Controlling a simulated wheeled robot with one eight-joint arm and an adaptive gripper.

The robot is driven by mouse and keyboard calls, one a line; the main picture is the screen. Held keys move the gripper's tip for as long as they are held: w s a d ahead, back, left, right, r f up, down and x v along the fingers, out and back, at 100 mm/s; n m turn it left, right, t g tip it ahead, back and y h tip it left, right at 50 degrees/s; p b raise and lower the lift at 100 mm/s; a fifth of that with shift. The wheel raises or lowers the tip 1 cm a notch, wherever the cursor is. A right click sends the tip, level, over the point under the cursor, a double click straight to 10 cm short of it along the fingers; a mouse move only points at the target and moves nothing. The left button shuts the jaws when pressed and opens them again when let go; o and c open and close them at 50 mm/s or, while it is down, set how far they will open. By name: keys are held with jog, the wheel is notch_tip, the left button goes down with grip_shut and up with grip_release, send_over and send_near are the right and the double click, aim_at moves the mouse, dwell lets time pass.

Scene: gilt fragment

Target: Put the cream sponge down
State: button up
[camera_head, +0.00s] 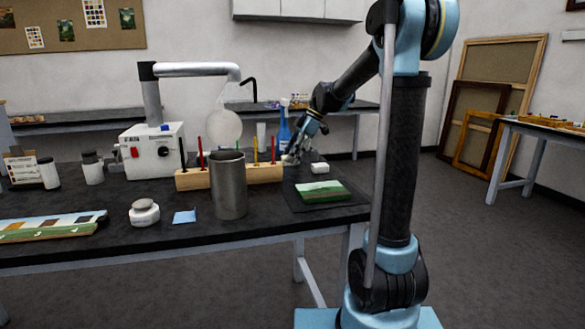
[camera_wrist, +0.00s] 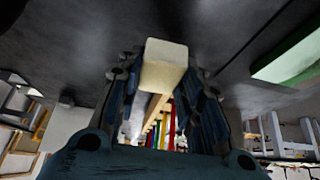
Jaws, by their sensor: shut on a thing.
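The cream sponge (camera_wrist: 163,66) is a small pale block between the fingertips of my gripper (camera_wrist: 163,85) in the wrist view. My gripper is shut on it, with a finger on either side. In the head view my gripper (camera_head: 293,154) reaches down over the right part of the black table (camera_head: 275,222), by the right end of the wooden rack. The sponge is small there, and I cannot tell whether it touches the table.
The wooden rack (camera_head: 265,173) holds upright coloured sticks. A blue bottle (camera_head: 284,128) stands behind it. A metal cylinder (camera_head: 229,185) stands left. Bare tabletop lies between cylinder and panel.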

jog(key=shift+f, duration=2.1)
jog(key=o, duration=1)
jog(key=shift+r, duration=0.15)
jog(key=v, duration=1.1)
jog(key=shift+d+r, duration=0.2)
jog(key=shift+r, duration=0.15)
